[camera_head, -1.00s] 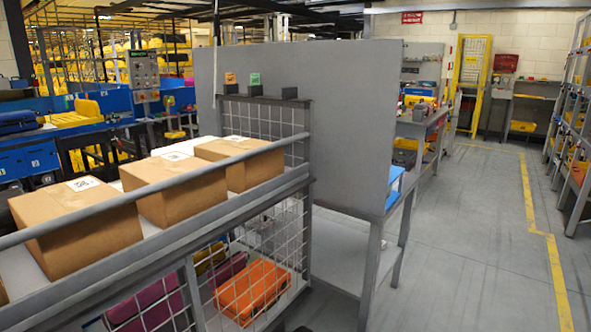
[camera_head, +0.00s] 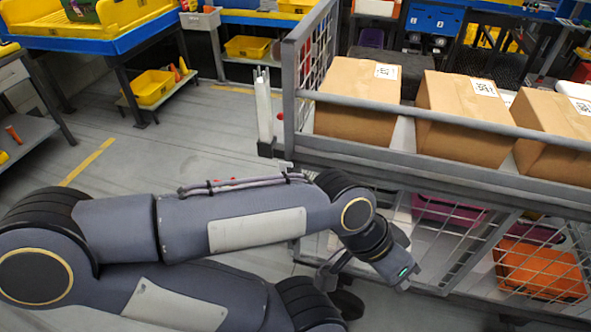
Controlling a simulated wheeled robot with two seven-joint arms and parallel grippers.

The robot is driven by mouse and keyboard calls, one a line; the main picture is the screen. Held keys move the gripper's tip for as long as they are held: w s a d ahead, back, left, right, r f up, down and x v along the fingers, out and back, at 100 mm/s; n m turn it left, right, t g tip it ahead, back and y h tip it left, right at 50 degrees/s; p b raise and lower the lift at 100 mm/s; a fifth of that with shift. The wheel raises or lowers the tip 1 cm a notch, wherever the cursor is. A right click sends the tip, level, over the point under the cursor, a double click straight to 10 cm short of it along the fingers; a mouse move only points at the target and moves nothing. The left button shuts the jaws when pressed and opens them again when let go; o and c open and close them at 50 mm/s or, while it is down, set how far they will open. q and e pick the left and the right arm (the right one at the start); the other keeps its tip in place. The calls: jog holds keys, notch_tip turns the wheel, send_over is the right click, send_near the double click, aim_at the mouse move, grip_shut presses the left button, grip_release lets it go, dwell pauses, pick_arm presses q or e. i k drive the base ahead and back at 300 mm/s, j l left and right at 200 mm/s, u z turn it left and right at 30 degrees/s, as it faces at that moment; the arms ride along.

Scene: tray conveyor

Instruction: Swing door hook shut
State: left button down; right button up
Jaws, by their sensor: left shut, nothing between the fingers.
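The cart's lower side has wire-mesh panels in grey frames (camera_head: 483,250). I cannot tell which part is the door, or make out a hook on it. My left arm reaches in from the left to the cart's lower near corner. The arm hides part of the cart's lower corner. My right gripper is not in view.
Cardboard boxes (camera_head: 357,103) stand on the cart's upper deck behind a grey rail (camera_head: 450,124). An orange bin (camera_head: 540,268) and a magenta bin (camera_head: 448,211) lie behind the mesh. A white post (camera_head: 263,107) stands at the cart's left end. Open floor (camera_head: 130,165) lies left.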

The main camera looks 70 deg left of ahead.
aim_at(283, 165)
jog(key=u, duration=2.45)
jog(key=i+j+u, duration=0.3)
jog(key=i+j, duration=0.5)
jog(key=j, duration=0.15)
